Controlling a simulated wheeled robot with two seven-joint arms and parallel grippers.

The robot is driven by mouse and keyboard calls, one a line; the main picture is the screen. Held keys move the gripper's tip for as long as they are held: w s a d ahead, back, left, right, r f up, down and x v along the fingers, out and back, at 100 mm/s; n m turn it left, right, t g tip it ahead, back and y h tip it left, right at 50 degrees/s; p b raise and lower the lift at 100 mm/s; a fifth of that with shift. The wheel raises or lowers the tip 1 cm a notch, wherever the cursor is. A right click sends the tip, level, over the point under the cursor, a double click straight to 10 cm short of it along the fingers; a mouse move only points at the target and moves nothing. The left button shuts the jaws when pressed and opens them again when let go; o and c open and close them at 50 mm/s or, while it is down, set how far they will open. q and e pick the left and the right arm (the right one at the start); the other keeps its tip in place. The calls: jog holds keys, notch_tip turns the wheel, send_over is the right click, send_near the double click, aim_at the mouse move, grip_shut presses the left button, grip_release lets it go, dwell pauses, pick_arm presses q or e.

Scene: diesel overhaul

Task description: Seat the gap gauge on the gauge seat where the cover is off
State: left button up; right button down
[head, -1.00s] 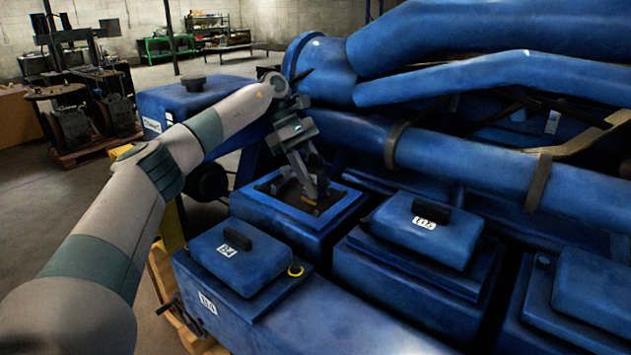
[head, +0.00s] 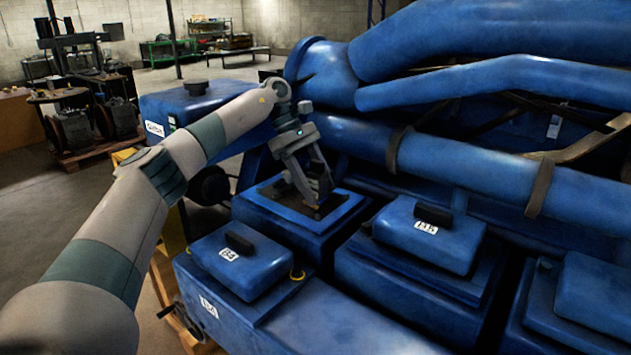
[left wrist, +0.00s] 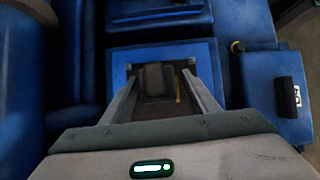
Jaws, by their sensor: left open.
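The uncovered blue housing (head: 345,213) has a raised rim around a dark, recessed top; it also shows in the left wrist view (left wrist: 118,62). My left gripper (head: 318,203) points down into this opening. In the left wrist view its two fingers (left wrist: 158,84) stand apart, one on each side of a dark grey block (left wrist: 154,80). The block sits within the opening; I cannot tell whether it is the gap gauge or part of the gauge seat. In the head view the fingers mostly hide it. My right gripper is not in view.
A blue cover (head: 240,262) with a black handle is in front of the opening, with a yellow ring (head: 297,275) beside it. Another handled cover (head: 428,235) is to the right. Thick blue pipes (head: 460,165) run behind. Open floor lies to the left.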

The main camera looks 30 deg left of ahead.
pick_arm(q)
jog(key=shift+a+r+b, duration=0.3)
jog(key=shift+a+r, duration=0.05)
jog(key=shift+r, duration=0.1)
jog(key=p+v, duration=0.4)
jog(key=v, duration=1.2)
jog(key=shift+r, duration=0.25)
